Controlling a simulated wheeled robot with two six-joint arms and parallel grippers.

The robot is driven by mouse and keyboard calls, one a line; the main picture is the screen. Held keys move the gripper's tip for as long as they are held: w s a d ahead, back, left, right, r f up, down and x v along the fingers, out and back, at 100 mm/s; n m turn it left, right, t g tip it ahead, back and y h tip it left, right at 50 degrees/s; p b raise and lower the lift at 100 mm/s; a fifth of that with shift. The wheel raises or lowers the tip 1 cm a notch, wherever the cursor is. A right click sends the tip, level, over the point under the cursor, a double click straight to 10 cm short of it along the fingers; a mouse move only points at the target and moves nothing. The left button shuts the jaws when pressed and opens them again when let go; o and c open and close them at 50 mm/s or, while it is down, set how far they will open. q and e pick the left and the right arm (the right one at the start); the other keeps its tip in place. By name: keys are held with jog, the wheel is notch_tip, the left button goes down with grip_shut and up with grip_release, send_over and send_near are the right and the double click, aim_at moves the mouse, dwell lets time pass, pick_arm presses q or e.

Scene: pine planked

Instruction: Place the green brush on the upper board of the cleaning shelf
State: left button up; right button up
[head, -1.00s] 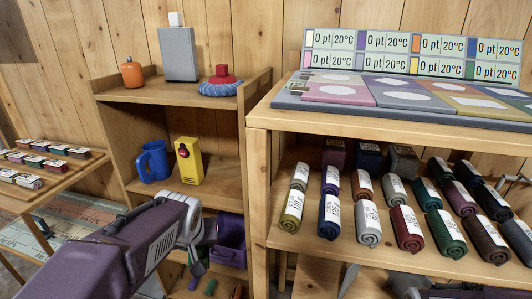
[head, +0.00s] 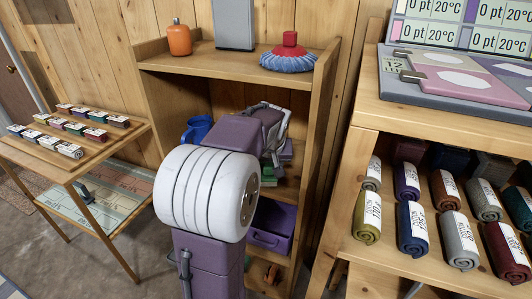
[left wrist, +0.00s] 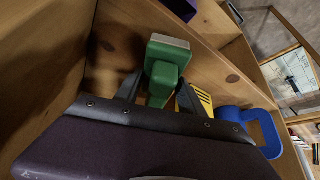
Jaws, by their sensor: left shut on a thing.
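The green brush (left wrist: 165,70) is between the two fingers of my left gripper (left wrist: 157,92), which is shut on it. Its block-like head with a pale face points up in the left wrist view. In the head view my left arm reaches into the wooden cleaning shelf (head: 225,70) and hides the gripper's fingers. A green patch, likely the brush, shows just beside the arm. The shelf's top board (head: 205,60) carries several things. My right gripper is not in view.
A purple bin (head: 272,225) stands lower.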

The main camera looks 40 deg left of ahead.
pick_arm(q)
jog(key=w+a, duration=0.2)
jog(key=shift+w+a, duration=0.2)
jog(key=shift+w, duration=0.15)
jog(key=shift+w+a+r+p, duration=0.15)
jog(key=shift+w+a+p, duration=0.2)
jog(key=shift+w+a, duration=0.7)
jog(key=shift+b+x, duration=0.45)
jog(key=shift+x, duration=0.65)
jog(key=shift+d+r, duration=0.1)
jog(key=shift+d, duration=0.15)
jog(key=o, duration=1)
jog(key=shift+o, duration=0.2)
